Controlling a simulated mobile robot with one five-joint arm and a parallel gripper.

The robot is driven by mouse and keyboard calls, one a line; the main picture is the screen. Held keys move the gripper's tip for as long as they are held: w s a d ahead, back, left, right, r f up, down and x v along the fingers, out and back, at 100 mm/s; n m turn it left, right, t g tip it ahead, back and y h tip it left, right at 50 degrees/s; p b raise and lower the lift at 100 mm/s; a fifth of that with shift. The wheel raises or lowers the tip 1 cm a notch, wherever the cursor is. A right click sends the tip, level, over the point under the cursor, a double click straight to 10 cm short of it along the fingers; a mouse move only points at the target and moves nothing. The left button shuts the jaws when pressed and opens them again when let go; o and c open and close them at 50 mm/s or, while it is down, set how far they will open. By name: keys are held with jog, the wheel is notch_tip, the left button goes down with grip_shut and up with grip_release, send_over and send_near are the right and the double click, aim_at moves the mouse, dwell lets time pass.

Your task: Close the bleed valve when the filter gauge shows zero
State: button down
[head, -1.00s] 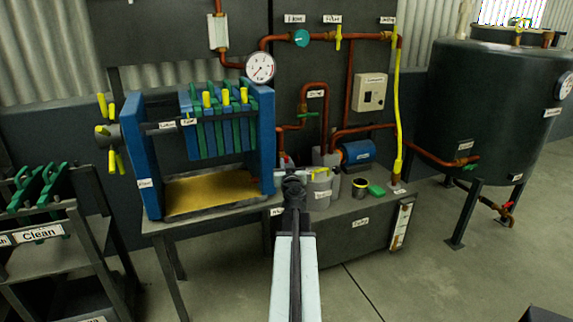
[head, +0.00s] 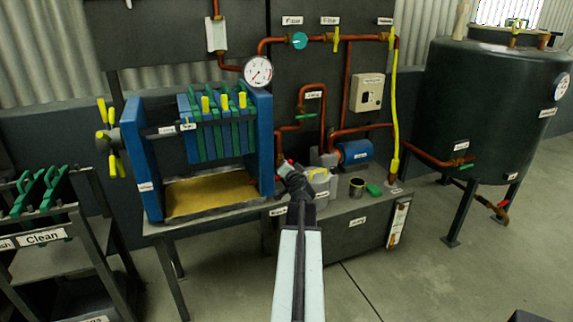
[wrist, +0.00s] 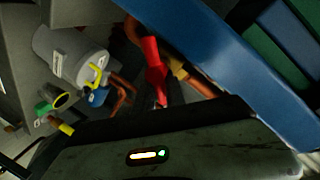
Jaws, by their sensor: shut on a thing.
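The round white gauge (head: 258,71) hangs above the right end of the blue filter press frame (head: 264,140). Its needle seems to point to the lower left; the numbers are too small to read. My gripper (head: 284,166) reaches to the press's lower right corner, beside the copper pipe. The wrist view shows a red valve handle (wrist: 153,65) on a brass and copper fitting (wrist: 185,75), against the dark body of my gripper. My gripper is shut on this handle, though the fingertips are mostly hidden. The valve's label cannot be read.
The dark tank (head: 480,110) stands right. Floor in front is clear.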

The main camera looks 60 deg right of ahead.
jog(key=m, duration=0.1)
jog(key=m+y, duration=0.1)
jog(key=m, duration=0.2)
jog(key=shift+s+d+f+y+p, duration=0.2)
jog(key=shift+d+f+y+p, duration=0.05)
jog(key=shift+f+y+p, duration=0.1)
jog(key=shift+f+m+t+y, duration=0.2)
jog(key=shift+m+t+y, duration=0.15)
jog(key=shift+m, duration=0.5)
jog(key=shift+f+m+t+y, duration=0.15)
jog(key=shift+m+t+y, duration=0.2)
jog(key=shift+m, duration=0.5)
jog(key=c, duration=1.4)
grip_release()
jog(key=p+v, duration=0.1)
jog(key=v, duration=0.6)
jog(key=shift+s+a+r+p, duration=0.1)
jog(key=shift+s+a+p, duration=0.15)
jog(key=shift+p, duration=0.1)
